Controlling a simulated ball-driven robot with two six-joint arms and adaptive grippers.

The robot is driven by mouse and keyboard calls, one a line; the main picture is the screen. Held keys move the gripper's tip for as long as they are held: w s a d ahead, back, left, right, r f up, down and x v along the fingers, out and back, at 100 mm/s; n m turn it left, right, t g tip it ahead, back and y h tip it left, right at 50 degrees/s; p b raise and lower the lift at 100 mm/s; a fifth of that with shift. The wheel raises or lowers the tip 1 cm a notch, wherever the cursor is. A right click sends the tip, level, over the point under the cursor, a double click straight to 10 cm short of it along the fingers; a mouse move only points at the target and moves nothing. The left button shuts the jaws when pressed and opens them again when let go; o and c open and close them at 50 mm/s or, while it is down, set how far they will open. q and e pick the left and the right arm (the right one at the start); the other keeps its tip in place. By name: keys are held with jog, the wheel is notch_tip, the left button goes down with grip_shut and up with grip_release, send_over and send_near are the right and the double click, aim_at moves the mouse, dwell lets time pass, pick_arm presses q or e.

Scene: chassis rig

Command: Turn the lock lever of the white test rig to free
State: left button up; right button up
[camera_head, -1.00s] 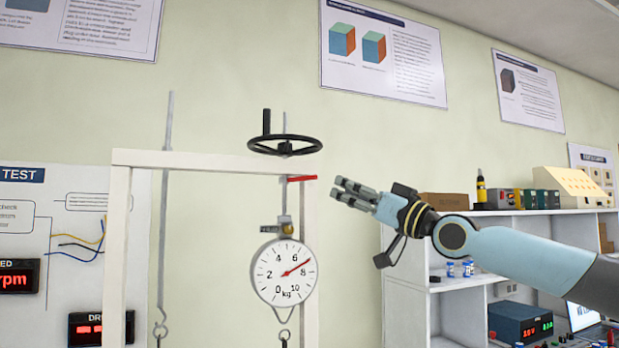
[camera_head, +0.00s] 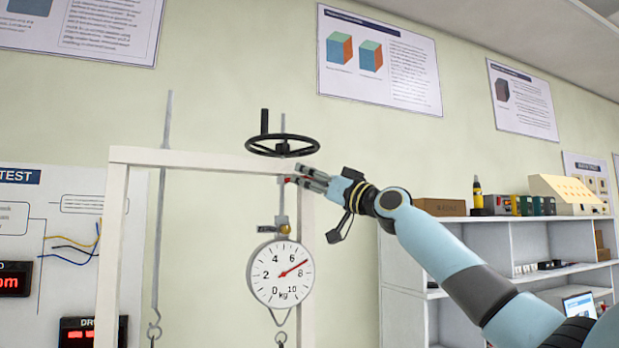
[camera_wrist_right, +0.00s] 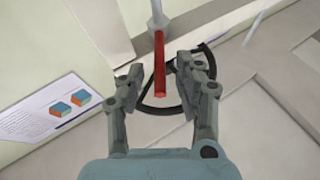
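The white test rig (camera_head: 205,160) stands at centre left, with a black handwheel (camera_head: 283,146) above its crossbar and a round dial gauge (camera_head: 280,275) hanging below. The red lock lever (camera_head: 287,180) is mostly hidden behind my right gripper (camera_head: 303,177) in the head view. In the right wrist view the red lever (camera_wrist_right: 160,65) runs out from a grey rod, between the two fingers of my right gripper (camera_wrist_right: 160,75). The fingers are apart with a gap on each side of the lever. My left gripper is not in view.
The handwheel sits just above my right gripper and also shows behind the fingers in the wrist view. A hooked rod (camera_head: 160,220) hangs left of the gauge. White shelves (camera_head: 480,235) with boxes stand at right.

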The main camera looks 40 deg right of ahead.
grip_shut()
dwell(0.5)
